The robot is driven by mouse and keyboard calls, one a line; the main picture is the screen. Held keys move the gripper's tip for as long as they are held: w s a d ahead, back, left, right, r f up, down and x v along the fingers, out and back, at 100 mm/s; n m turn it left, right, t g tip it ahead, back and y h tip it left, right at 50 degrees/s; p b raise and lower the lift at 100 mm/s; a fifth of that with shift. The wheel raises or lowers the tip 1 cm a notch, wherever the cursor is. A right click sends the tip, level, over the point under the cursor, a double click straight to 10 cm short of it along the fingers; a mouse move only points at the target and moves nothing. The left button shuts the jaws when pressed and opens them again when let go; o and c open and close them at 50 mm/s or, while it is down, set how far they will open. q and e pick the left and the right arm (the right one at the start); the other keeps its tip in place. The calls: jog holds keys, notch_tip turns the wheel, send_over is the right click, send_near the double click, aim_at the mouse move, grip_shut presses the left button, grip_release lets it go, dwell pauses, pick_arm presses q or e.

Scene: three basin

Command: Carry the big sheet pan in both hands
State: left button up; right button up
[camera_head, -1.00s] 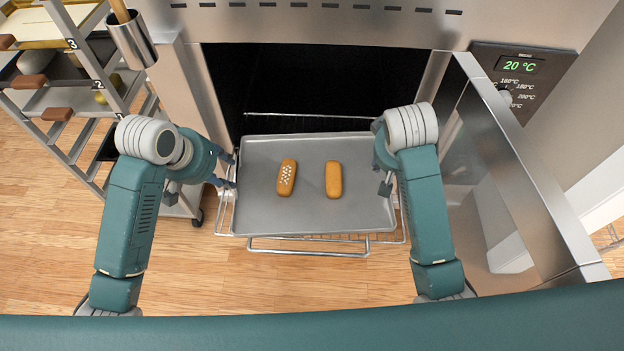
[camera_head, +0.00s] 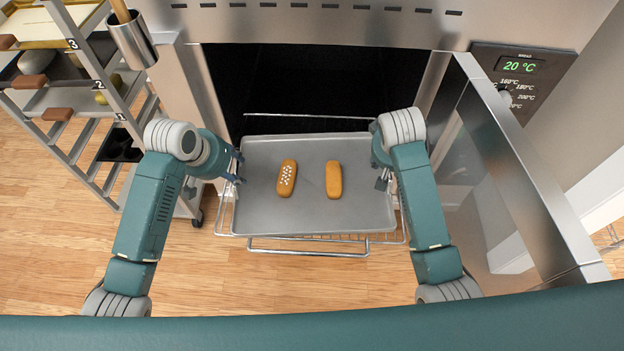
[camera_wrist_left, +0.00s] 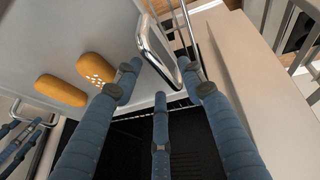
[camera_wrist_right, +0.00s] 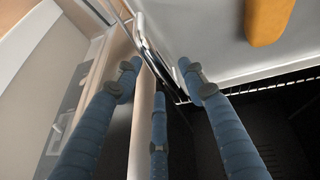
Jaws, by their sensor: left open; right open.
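The big sheet pan (camera_head: 315,215) is grey metal and rests level on the pulled-out oven rack. Two brown loaves lie on it: one with white dots (camera_head: 287,178) at left, one plain (camera_head: 333,180) at right. My left gripper (camera_head: 237,165) is open at the pan's left edge. In the left wrist view its blue fingers stand around a metal loop handle (camera_wrist_left: 157,48) on the pan's side, not closed on it. My right gripper (camera_wrist_right: 155,75) is open at the pan's right edge, its fingers spread near the right handle. In the head view its fingers are mostly hidden by the arm.
The oven's dark opening (camera_head: 310,85) lies behind the pan. The wire rack (camera_head: 310,250) juts out below it. The open oven door (camera_head: 500,190) stands close on the right. A shelf trolley (camera_head: 75,100) stands at the left. The wooden floor in front is clear.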

aim_at(237, 171)
pick_arm(q)
jog(key=shift+x, duration=1.65)
pick_arm(e)
jog(key=shift+x, duration=1.65)
pick_arm(q)
grip_shut()
pick_arm(e)
grip_shut()
pick_arm(q)
jog(key=shift+r, duration=0.1)
pick_arm(e)
jog(key=shift+r, duration=0.1)
